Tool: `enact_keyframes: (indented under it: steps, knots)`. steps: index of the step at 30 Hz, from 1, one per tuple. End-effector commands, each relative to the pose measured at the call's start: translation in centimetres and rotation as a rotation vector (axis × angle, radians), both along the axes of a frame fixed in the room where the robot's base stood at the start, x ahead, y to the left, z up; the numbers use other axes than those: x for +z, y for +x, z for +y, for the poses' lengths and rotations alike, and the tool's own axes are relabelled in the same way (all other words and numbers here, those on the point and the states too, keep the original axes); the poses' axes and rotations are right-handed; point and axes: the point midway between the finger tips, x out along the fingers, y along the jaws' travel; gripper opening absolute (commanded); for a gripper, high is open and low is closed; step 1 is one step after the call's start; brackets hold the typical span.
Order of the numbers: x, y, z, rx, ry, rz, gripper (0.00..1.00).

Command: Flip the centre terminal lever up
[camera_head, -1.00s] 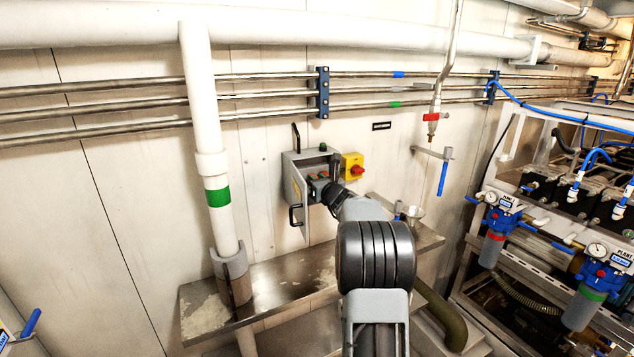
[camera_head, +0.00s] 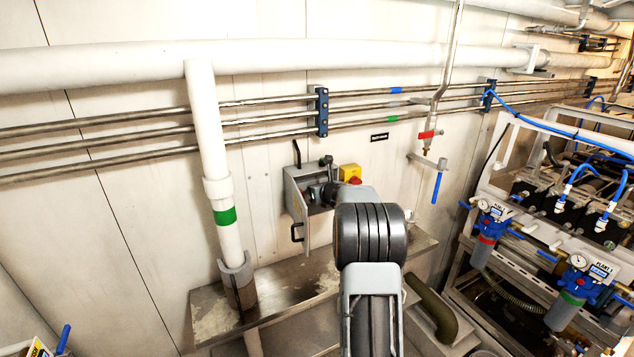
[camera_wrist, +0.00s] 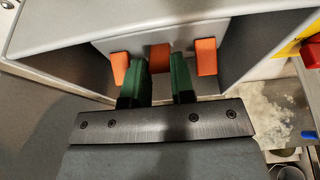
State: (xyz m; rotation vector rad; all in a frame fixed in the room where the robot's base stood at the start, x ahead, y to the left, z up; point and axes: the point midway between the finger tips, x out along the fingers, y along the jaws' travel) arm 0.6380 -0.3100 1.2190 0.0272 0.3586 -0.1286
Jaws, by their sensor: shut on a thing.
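The open grey terminal box (camera_head: 295,190) is on the wall in the head view. In the wrist view three orange levers stand in a row inside it: the left lever (camera_wrist: 119,68), the centre terminal lever (camera_wrist: 160,56) and the right lever (camera_wrist: 206,56). My gripper (camera_wrist: 161,74) has its green-padded fingers on both sides of the centre lever and is shut on it. The fingers partly frame the lever, and its lower part is hard to make out. In the head view my arm hides the levers.
The box door (camera_head: 299,222) hangs open on the left. A yellow switch box (camera_head: 350,173) with a red knob sits close on the right. A metal shelf (camera_head: 225,305) lies below. A white pipe (camera_head: 212,150) with a green band stands to the left.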

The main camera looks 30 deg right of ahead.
Motion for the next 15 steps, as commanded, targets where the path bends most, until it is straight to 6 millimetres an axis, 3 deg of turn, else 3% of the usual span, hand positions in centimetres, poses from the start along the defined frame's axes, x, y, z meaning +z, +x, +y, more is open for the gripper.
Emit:
enact_keyframes:
  steps: [15]
  knots:
    - [0.02,0.02,-0.08,-0.005,0.002,0.041,0.00]
